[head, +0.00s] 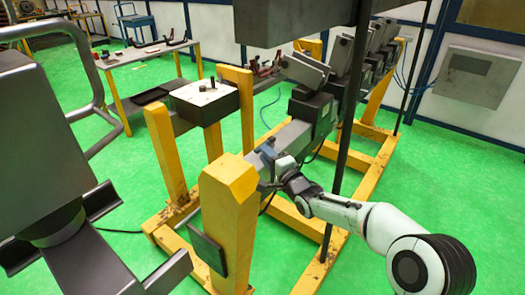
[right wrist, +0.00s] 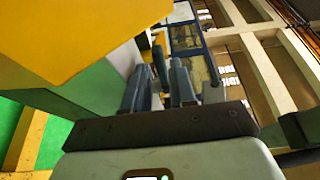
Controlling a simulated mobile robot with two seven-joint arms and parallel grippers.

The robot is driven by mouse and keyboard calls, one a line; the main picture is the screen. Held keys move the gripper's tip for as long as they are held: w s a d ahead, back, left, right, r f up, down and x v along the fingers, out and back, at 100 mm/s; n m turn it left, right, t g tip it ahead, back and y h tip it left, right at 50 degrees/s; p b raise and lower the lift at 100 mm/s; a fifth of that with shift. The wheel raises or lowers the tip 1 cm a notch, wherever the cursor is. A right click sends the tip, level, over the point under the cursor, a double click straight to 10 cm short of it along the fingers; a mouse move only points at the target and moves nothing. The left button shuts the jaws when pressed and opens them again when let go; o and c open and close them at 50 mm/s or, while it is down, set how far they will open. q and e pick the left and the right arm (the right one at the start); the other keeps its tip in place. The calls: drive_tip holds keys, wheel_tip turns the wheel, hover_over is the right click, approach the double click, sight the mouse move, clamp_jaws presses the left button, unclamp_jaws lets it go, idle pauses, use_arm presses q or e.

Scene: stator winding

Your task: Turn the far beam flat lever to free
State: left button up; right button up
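My right gripper (head: 268,160) comes in from the right in the head view and is at the near end of the long grey beam (head: 290,135), just behind the yellow post (head: 228,200). In the right wrist view its two blue-grey fingers (right wrist: 160,88) stand apart. A narrow dark piece (right wrist: 159,62) shows between or beyond them; I cannot tell whether it is the flat lever or whether the fingers touch it. The lever cannot be clearly made out in the head view, where the gripper covers that spot. My left gripper is not in view.
The yellow post fills the upper left of the right wrist view (right wrist: 90,35), close to the fingers. A dark vertical pole (head: 345,130) stands beside my right forearm. Dark blocks with grey plates (head: 305,70) sit farther along the beam. A large grey structure (head: 45,140) fills the left.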

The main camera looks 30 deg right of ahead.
drive_tip(key=shift+w, duration=1.45)
drive_tip(key=shift+c, duration=0.3)
clamp_jaws()
